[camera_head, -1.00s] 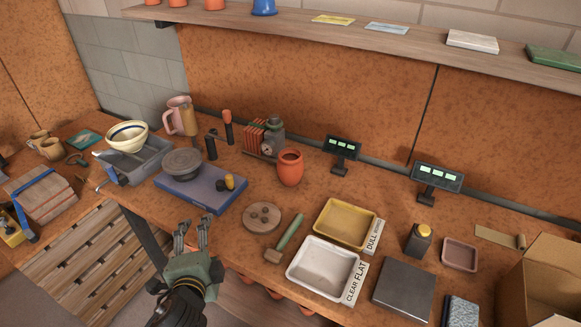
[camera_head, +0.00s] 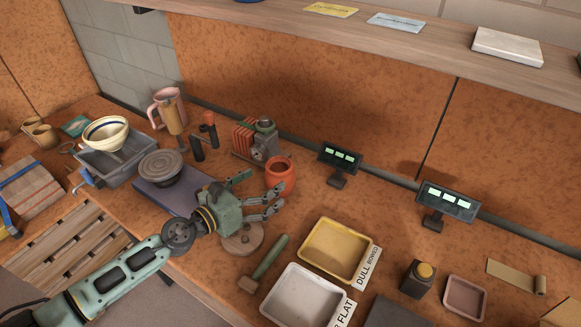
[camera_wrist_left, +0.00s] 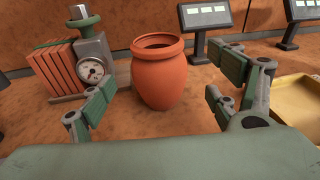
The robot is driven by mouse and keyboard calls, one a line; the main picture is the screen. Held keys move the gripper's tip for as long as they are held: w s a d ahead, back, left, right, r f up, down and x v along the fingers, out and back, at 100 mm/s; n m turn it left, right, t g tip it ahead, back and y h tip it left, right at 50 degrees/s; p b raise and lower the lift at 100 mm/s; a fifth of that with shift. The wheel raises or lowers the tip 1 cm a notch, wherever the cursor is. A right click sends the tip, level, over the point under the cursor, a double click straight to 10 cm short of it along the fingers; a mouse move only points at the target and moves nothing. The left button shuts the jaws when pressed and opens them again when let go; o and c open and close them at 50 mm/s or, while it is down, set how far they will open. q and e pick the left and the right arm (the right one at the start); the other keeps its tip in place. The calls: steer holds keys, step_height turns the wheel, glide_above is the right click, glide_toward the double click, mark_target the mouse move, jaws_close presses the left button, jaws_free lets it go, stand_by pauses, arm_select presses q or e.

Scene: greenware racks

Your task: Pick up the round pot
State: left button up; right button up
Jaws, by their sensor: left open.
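The round pot (camera_head: 281,175) is an orange-red clay jar with a rounded belly and an open mouth. It stands upright on the bench, in front of the wall. It also shows in the left wrist view (camera_wrist_left: 159,72), in the middle and ahead of the fingers. My left gripper (camera_head: 259,193) is open and empty, its fingers pointing at the pot. In the left wrist view the open fingers (camera_wrist_left: 158,108) stand to either side of the pot's lower part, nearer the camera, with gaps on both sides. My right gripper is not in view.
A device with a gauge (camera_head: 262,144) stands just left of the pot. A digital display (camera_head: 339,160) stands to its right. A round wooden disc (camera_head: 243,240) lies below my gripper. A mallet (camera_head: 264,262) and a yellow tray (camera_head: 313,249) are nearer the front.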

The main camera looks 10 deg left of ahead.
mark_target(269, 182)
arm_select(q)
steer(key=shift+w+d+f+m, duration=0.15)
steer(key=shift+w+f+m, duration=0.15)
steer(key=shift+w+m, duration=0.15)
steer(key=shift+w+d+r, duration=0.1)
steer(key=shift+w+d, duration=0.05)
steer(key=shift+d, duration=0.05)
steer(key=shift+w+d+f+b, duration=0.15)
steer(key=shift+w+d+f, duration=0.15)
steer(key=shift+w, duration=0.2)
steer(key=shift+w+d+f+b, duration=0.15)
steer(key=shift+w+d+f, duration=0.1)
steer(key=shift+w, duration=0.2)
steer(key=x, duration=0.2)
steer(key=shift+w+d+f, duration=0.1)
steer(key=shift+w+f, duration=0.1)
steer(key=shift+w, duration=0.15)
steer(key=shift+w+d, duration=0.15)
steer(key=shift+w, duration=0.05)
steer(key=c, duration=1.5)
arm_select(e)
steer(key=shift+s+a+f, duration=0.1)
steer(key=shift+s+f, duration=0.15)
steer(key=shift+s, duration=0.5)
